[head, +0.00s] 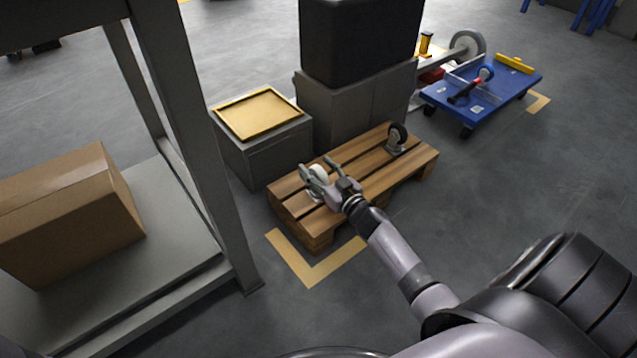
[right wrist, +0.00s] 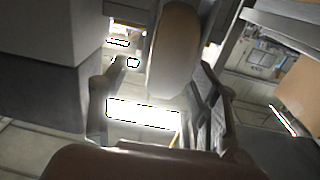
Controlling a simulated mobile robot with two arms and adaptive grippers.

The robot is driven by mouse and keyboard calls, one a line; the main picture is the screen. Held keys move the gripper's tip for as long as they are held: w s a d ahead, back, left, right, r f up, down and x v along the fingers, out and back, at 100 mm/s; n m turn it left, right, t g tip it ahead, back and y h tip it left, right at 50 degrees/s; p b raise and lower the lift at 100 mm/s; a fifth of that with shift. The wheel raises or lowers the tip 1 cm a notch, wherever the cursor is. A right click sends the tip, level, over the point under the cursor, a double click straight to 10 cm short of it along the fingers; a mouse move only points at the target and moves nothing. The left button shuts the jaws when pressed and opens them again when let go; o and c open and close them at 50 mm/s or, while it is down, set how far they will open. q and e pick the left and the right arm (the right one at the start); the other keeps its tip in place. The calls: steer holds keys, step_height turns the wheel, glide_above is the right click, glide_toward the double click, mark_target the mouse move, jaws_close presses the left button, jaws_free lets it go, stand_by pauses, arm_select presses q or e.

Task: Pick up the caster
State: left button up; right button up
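A caster with a pale cream wheel (head: 319,174) is at the near left part of the wooden pallet, at my right gripper. My right gripper (head: 325,176) reaches over the pallet with its fingers spread. In the right wrist view the cream wheel (right wrist: 173,50) shows between the two fingers, with a clear gap on its left side. The gripper looks open, not closed on the wheel. The caster's lower part is partly hidden by the gripper. A second caster with a dark wheel (head: 397,136) stands farther right on the pallet. My left gripper is not in view.
The wooden pallet (head: 375,182) has a yellow floor marking (head: 312,275) at its near corner. Behind it stand grey boxes with a black case (head: 360,40) and a yellow tray (head: 258,113). A metal rack with a cardboard box (head: 70,205) is left. A blue cart (head: 490,95) is far right.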

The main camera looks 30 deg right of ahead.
jaws_close()
stand_by(0.5)
